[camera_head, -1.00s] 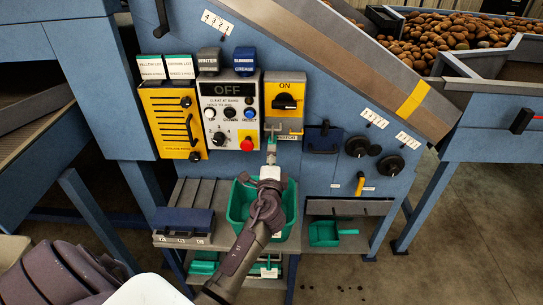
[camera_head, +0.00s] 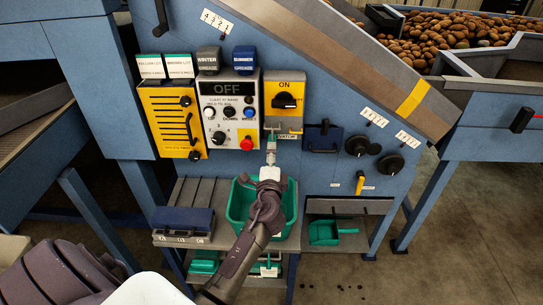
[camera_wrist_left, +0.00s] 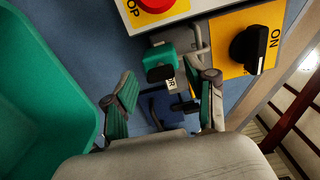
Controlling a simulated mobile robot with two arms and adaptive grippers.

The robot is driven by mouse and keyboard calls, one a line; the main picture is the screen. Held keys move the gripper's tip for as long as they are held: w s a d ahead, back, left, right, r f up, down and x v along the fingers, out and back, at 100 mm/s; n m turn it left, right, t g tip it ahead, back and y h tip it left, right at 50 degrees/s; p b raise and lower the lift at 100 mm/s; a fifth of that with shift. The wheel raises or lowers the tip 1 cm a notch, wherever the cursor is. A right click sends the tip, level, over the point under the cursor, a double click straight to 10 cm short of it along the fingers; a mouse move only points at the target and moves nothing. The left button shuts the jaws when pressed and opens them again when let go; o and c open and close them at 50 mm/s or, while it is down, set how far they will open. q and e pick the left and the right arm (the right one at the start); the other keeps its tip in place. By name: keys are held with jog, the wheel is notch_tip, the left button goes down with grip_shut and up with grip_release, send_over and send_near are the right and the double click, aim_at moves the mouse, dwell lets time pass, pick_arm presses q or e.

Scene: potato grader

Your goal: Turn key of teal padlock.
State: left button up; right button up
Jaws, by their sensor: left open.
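The teal padlock (camera_wrist_left: 165,60) hangs from a grey hasp just under the yellow ON switch plate (camera_wrist_left: 252,45). A dark piece that looks like its key (camera_wrist_left: 160,73) sits on the face towards my left gripper. My left gripper (camera_wrist_left: 163,88) is open, with one finger on each side below the padlock, apart from it and empty. In the head view my left gripper (camera_head: 270,158) points up at the panel under the ON switch (camera_head: 286,102) and hides most of the padlock. My right gripper is not in view.
A green bin (camera_head: 240,203) stands under my left arm. The OFF box with a red stop button (camera_head: 246,142) is left of the padlock. A yellow handled box (camera_head: 175,122), a blue latch (camera_head: 323,137) and black knobs (camera_head: 390,165) are nearby on the panel.

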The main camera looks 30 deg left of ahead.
pick_arm(q)
jog(key=v, duration=1.1)
jog(key=shift+s, duration=0.2)
jog(key=shift+d, duration=0.15)
